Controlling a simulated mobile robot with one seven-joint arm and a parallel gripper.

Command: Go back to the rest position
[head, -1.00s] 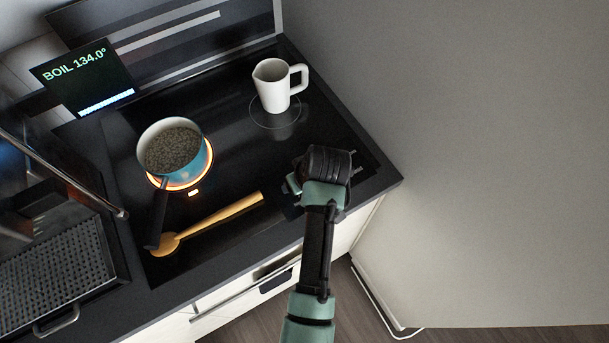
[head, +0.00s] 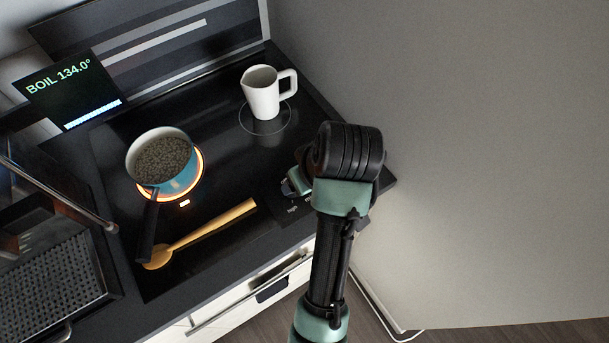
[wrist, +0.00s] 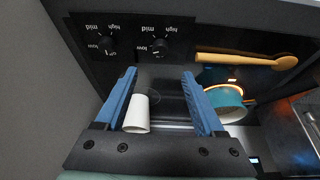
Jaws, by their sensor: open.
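My gripper (wrist: 160,105) is open, its two blue fingers apart with nothing held between them. The white jug shows between the fingers in the wrist view (wrist: 138,114), but it stands beyond them on the cooktop. In the head view my arm reaches over the front right corner of the cooktop, and my fingers are largely hidden behind the wrist. Two control knobs, one of them the left knob (wrist: 107,44), show ahead of the fingers in the wrist view.
A blue pot (head: 174,184) with dark grains stands on a glowing burner. A wooden spoon (head: 205,231) lies in front of it. The white jug (head: 262,98) stands on the rear burner ring. A display (head: 65,88) reads BOIL 134.0°. A grey wall (head: 470,150) rises at right.

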